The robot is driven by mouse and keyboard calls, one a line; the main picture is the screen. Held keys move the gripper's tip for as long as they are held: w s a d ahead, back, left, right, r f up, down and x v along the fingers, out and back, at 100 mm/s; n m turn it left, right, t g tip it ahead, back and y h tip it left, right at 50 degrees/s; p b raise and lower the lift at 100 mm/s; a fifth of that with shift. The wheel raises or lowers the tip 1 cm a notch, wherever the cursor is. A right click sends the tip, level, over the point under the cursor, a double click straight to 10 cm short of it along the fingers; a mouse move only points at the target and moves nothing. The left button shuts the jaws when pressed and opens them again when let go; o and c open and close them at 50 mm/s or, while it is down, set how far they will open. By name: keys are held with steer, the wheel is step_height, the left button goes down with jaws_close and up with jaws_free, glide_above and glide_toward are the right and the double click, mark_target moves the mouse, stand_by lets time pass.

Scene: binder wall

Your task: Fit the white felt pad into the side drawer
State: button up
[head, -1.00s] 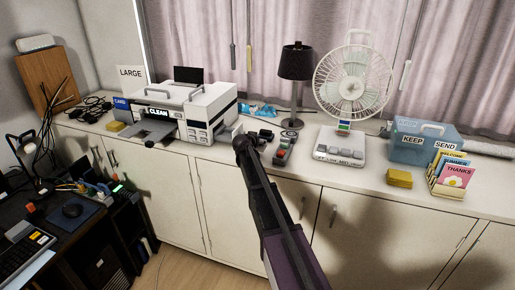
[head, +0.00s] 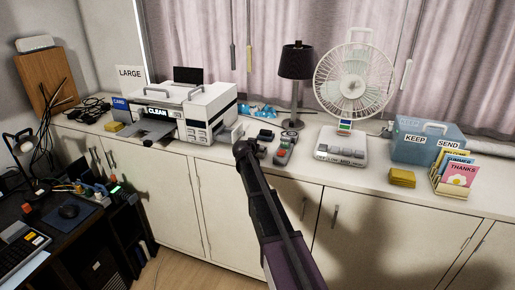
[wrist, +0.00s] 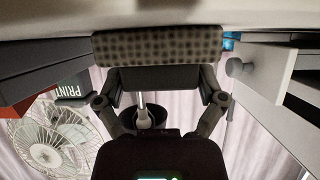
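My gripper (wrist: 160,85) fills the middle of the wrist view, its two fingers on either side of a dark block. The felt pad (wrist: 158,46), pale grey with dark dots, sits at the front of that block and looks held with it. In the head view my arm hides the pad and fingertips; the gripper end (head: 244,150) is just right of the white printer (head: 195,108). A pale drawer-like part with a round knob (wrist: 235,67) is close to the pad's right in the wrist view; it appears apart from it. I cannot tell how far this drawer is open.
A control box with a red button (head: 281,152) stands close to the right of my gripper.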

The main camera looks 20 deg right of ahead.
stand_by(0.5)
steer(key=p+v, duration=0.6)
steer(key=v, duration=0.8)
steer(key=shift+d, duration=0.15)
steer(key=shift+r, duration=0.1)
steer(key=s+a+f+n+g+y, duration=0.1)
steer(key=s+f+n+g+y, duration=0.1)
steer(key=s, duration=0.9)
steer(key=s+a+f+n+g+y, duration=0.2)
steer(key=s+f+g, duration=0.3)
steer(key=s, duration=0.6)
steer(key=s+a+f+n+g+y, duration=0.2)
steer(key=s+f+n+g+y, duration=0.1)
steer(key=s, duration=0.7)
steer(key=shift+s+f+y, duration=0.25)
steer(key=shift+s+y, duration=0.05)
steer(key=shift+s, duration=0.1)
